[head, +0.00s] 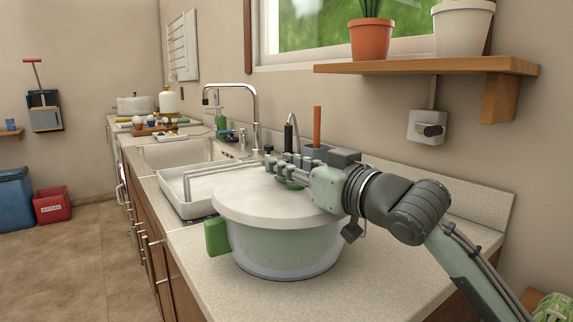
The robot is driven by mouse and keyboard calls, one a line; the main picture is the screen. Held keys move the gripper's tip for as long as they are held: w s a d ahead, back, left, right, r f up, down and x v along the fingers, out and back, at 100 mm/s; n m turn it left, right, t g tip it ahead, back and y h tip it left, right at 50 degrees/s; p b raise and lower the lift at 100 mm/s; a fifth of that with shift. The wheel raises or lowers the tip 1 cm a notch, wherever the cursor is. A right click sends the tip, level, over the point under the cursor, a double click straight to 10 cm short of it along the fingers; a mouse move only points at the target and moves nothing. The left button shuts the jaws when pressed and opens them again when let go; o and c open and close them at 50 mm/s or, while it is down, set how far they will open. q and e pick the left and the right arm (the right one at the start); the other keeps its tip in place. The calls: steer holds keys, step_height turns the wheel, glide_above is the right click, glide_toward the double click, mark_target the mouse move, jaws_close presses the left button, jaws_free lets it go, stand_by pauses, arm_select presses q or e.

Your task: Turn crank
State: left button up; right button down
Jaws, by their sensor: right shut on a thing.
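A large round pale container (285,248) with a white lid (250,205) stands upright on the counter, with a green handle (216,236) on its left side. It looks like a salad spinner. My right gripper (280,168) reaches in from the right over the back of the lid. It is shut on a small green part (291,184) on top of the lid, which looks like the crank's knob. The fingers hide most of this part and the rest of the crank. My left gripper is not in view.
A white tray (180,206) with a rack and the sink (165,155) lie beyond the container. A tall faucet (256,115) rises behind them. A wooden shelf (420,66) with pots hangs above my right arm. The counter in front of the container (220,285) is clear.

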steer(key=shift+m+t+h, duration=0.4)
steer(key=shift+m+h, duration=0.2)
steer(key=shift+w+d+m+t+h, duration=0.15)
steer(key=shift+m+t+h, duration=0.3)
steer(key=shift+h, duration=0.35)
steer(key=shift+d+m+t+h, duration=0.15)
steer(key=shift+m+t+h, duration=0.2)
steer(key=shift+m+h, duration=0.35)
steer(key=c, duration=1.3)
jaws_free()
steer(key=shift+v, duration=3.75)
